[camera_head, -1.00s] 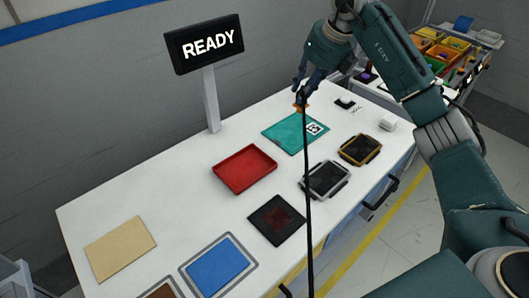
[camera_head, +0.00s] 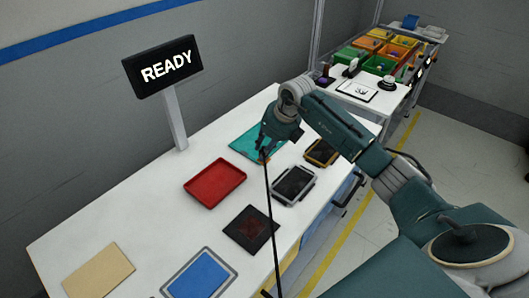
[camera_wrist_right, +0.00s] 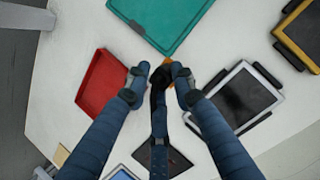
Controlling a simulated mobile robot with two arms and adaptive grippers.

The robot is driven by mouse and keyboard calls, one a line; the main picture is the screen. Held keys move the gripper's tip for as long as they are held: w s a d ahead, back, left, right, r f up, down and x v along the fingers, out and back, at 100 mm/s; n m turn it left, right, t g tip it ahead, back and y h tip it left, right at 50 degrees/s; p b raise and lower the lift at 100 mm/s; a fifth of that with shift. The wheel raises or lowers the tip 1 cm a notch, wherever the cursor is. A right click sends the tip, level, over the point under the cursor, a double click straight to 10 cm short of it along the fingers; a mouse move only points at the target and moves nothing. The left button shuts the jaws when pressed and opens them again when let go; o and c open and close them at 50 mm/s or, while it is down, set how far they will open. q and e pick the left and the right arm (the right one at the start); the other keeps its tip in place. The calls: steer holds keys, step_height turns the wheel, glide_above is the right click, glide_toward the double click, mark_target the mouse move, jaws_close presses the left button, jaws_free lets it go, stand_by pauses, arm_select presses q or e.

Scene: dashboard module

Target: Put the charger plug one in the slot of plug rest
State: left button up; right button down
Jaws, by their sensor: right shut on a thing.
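My right gripper (camera_head: 265,148) is shut on a dark plug with an orange part (camera_head: 264,158). A long black cable (camera_head: 271,215) hangs from it to the bottom of the head view. In the right wrist view, the fingers (camera_wrist_right: 161,82) flank the black plug (camera_wrist_right: 158,88), and orange (camera_wrist_right: 169,66) shows just beyond it. The plug appears above the white table, at the near edge of the teal mat. I cannot tell which thing is the plug rest or see its slot. My left gripper is in neither view.
The white table (camera_head: 110,222) bears a teal mat (camera_head: 243,143), red tray (camera_head: 214,183), dark square (camera_head: 251,229), grey-framed device (camera_head: 293,185) and yellow-framed device (camera_head: 321,152). My right arm covers the table's far end. Behind stands a second table with several coloured bins (camera_head: 379,65).

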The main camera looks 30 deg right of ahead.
steer(key=shift+f, duration=1.15)
steer(key=shift+f, duration=0.15)
steer(key=c, duration=1.5)
jaws_free()
steer(key=shift+o, duration=0.2)
